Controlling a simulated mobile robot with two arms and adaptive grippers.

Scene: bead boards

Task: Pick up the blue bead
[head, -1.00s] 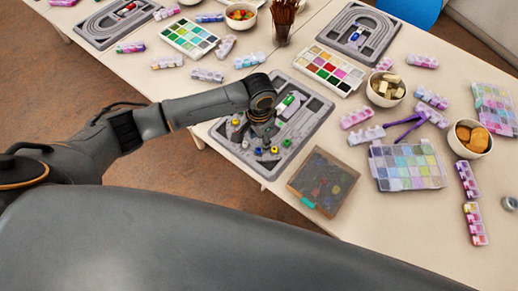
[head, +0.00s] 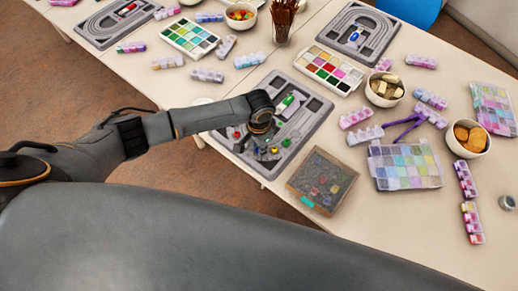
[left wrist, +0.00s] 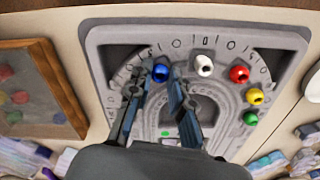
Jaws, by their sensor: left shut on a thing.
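The blue bead (left wrist: 160,73) shows in the left wrist view at the upper left of the grey bead board (left wrist: 277,38). My left gripper (left wrist: 161,78) has its two dark fingertips on either side of it and is shut on it. The bead is still low at the board; whether it touches the board I cannot tell. In the head view my left gripper (head: 262,143) is over the near part of the board (head: 318,112), and my arm and fingers hide much of the spot around the blue bead.
A white bead (left wrist: 204,65), a red bead (left wrist: 239,74), a yellow bead (left wrist: 255,96) and a green bead (left wrist: 250,118) lie along the board's curve. Bowls, palettes and bead cases fill the table farther back.

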